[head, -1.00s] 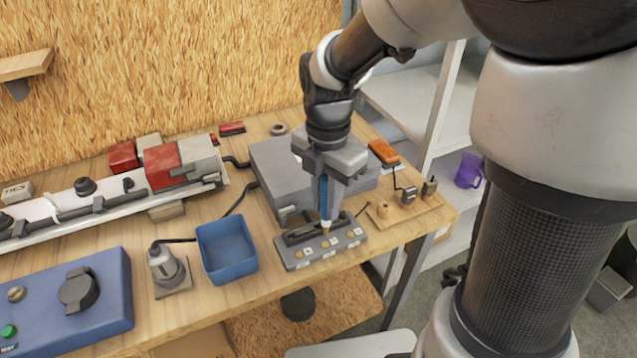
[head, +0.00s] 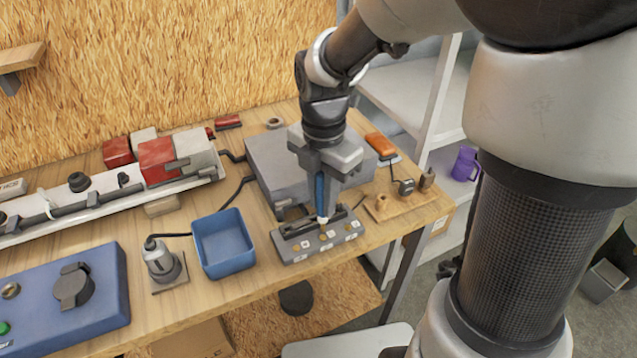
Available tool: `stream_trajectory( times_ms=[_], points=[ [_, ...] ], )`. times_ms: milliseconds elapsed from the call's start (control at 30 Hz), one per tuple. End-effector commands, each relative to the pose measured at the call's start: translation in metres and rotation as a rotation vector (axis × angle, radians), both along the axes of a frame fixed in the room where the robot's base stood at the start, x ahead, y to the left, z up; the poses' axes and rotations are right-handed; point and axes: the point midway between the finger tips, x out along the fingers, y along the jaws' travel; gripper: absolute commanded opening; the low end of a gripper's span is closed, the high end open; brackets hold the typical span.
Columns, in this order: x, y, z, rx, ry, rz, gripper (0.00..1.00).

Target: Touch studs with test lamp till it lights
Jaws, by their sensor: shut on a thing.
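My gripper (head: 322,176) is shut on the test lamp (head: 321,196), a blue pen-like tool with a pale lower end. It holds the lamp upright, tip down, over the grey stud block (head: 289,254) near the table's front edge. Several small brass studs (head: 323,237) with white labels sit along the block's top. The tip is close to the block's upper middle; I cannot tell whether it touches anything. No glow shows on the lamp.
A blue bin (head: 224,262) and a grey plug on a stand (head: 161,264) are left of the block. A grey box (head: 270,160) lies behind it. A wooden board (head: 405,205) with small parts and an orange item (head: 381,145) are to the right.

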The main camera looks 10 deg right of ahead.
Motion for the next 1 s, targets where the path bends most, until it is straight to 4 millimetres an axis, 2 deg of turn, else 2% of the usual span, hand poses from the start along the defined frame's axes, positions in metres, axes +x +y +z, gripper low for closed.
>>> stream_trajectory(
  times_ms=[1000],
  points=[
    [0.000, 0.000, -0.014, -0.001, 0.001, 0.000, 0.10]
  ],
)
